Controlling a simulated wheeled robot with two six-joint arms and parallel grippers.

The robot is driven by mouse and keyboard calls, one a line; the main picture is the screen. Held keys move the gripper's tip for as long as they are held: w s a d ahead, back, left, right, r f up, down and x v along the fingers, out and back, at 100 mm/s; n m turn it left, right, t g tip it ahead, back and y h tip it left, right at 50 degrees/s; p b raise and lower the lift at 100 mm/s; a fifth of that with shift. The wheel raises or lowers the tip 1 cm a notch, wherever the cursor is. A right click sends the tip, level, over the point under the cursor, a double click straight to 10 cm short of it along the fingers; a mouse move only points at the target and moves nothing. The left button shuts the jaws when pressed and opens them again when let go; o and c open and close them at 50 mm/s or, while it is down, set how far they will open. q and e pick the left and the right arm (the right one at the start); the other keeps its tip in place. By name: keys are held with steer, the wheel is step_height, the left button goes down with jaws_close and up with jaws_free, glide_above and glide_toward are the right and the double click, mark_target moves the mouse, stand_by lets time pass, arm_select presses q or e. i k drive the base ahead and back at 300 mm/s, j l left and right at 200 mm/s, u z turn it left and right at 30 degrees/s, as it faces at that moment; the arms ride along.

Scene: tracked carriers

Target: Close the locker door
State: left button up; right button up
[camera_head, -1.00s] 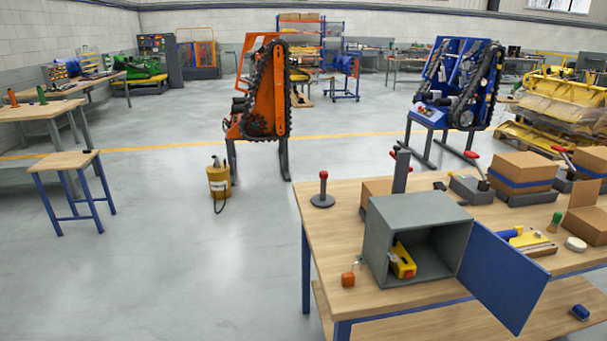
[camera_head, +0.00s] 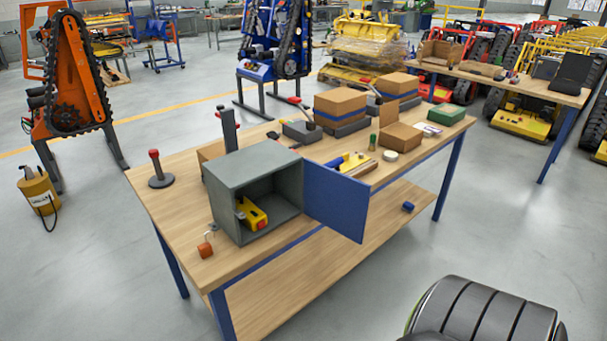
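A small grey locker (camera_head: 253,172) stands on the near left part of the wooden workbench, its opening facing me. Its blue door (camera_head: 336,200) is wide open, swung out to the right and reaching past the bench's front edge. A yellow tool (camera_head: 250,213) lies inside the locker. Neither of my grippers is in view.
The workbench (camera_head: 190,256) also holds cardboard boxes (camera_head: 340,107), a black stand with a red knob (camera_head: 160,170) and a red-orange padlock-like block (camera_head: 205,250). A black ribbed rounded thing (camera_head: 485,310) is at the bottom right.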

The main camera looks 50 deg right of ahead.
mark_target(340, 202)
steer(key=l+u, duration=0.25)
steer(key=l, duration=0.4)
steer(key=l+u, duration=0.25)
steer(key=l, duration=0.45)
steer(key=k+l+u, duration=0.2)
steer(key=l, duration=1.1)
steer(key=k+l, duration=0.1)
steer(key=l, duration=1.2)
steer(key=k+u, duration=0.05)
